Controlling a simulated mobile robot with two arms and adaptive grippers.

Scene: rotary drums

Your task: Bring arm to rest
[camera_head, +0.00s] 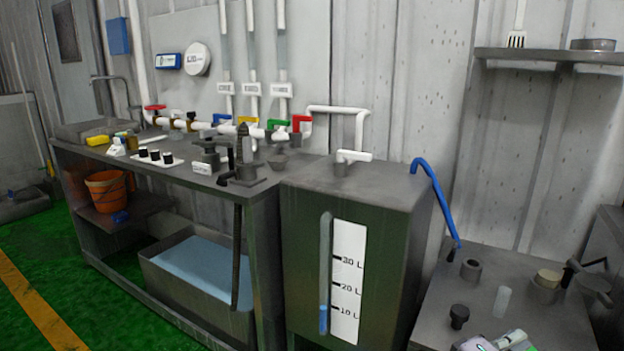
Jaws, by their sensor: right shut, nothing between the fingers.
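My right gripper (492,343) shows only in part at the bottom edge of the head view, in front of the right-hand metal table (438,322). It is shut with nothing held, as a small grey, pink and white piece cut off by the frame. Its fingertips are hard to make out. A black knob-like piece (459,316) stands on the table just left of and behind it. A translucent cylinder (502,302) stands behind it. I cannot tell whether the gripper touches the table. My left gripper is not in view.
A tall metal tank (300,245) with a level gauge stands left of the table. A blue hose (436,195) hangs from it to the table. A cup with a tan lid (546,285) and a grey ring (470,269) are at the table's back. A shelf (550,56) is above.

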